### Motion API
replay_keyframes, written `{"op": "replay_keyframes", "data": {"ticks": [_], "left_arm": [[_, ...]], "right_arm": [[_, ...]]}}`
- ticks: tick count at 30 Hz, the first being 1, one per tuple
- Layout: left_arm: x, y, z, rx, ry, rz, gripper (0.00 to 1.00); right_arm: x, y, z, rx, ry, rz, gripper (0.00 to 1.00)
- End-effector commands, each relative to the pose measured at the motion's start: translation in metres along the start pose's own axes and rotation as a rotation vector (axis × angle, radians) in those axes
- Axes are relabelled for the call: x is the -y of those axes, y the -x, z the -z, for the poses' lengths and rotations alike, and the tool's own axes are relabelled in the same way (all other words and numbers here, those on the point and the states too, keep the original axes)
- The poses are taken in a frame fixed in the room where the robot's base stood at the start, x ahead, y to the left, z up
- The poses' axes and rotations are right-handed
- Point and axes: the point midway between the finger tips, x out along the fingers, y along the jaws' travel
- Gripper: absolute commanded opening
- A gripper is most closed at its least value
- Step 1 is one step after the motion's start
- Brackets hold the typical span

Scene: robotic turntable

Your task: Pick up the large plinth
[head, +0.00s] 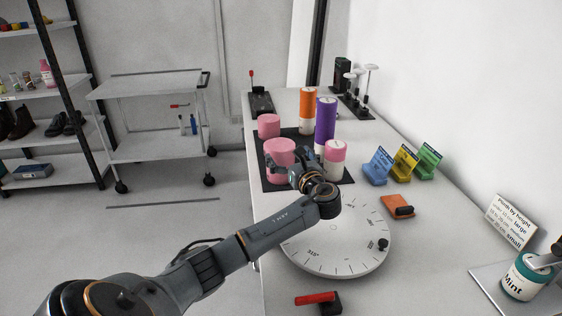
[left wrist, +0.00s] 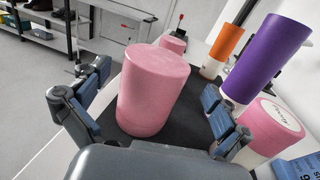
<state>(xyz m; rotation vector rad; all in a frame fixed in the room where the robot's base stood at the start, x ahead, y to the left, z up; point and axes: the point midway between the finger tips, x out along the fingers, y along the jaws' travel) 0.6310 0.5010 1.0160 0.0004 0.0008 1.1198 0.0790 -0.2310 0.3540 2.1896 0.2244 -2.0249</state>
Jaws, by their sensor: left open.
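Several cylinders stand on a black mat (head: 292,184). They are a wide pink cylinder (head: 281,148), a shorter pink cylinder (head: 268,125), a tall purple one (head: 325,118), a tall orange one (head: 307,105) and a pink-topped one (head: 335,148) with a white lower part. I cannot tell which is the large plinth. My left gripper (head: 284,166) is open at the wide pink cylinder, partly covering its lower side. In the left wrist view the fingers (left wrist: 155,92) are on either side of the wide pink cylinder (left wrist: 153,88), with gaps visible. My right gripper is not in view.
A white turntable (head: 335,240) lies under my left arm. Blue (head: 376,168), yellow (head: 404,162) and green (head: 428,160) card holders stand right of the mat. A height sign (head: 509,221) stands by the wall. The purple (left wrist: 265,55) and pink-topped (left wrist: 270,125) cylinders are close to the right finger.

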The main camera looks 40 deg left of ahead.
Motion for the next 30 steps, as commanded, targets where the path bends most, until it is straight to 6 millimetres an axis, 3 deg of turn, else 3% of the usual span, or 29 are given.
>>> {"op": "replay_keyframes", "data": {"ticks": [4,9,18,30], "left_arm": [[-0.002,-0.022,-0.003,0.001,-0.001,-0.005,1.00],[-0.002,-0.044,-0.002,0.000,-0.001,-0.003,1.00],[-0.002,-0.049,-0.001,0.000,0.000,-0.001,1.00],[-0.002,-0.048,0.000,-0.001,-0.001,-0.001,0.21]], "right_arm": [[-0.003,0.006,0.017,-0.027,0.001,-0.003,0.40],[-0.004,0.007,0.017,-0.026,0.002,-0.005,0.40],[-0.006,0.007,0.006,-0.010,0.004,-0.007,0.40],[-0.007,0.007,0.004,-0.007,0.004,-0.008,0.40]]}}
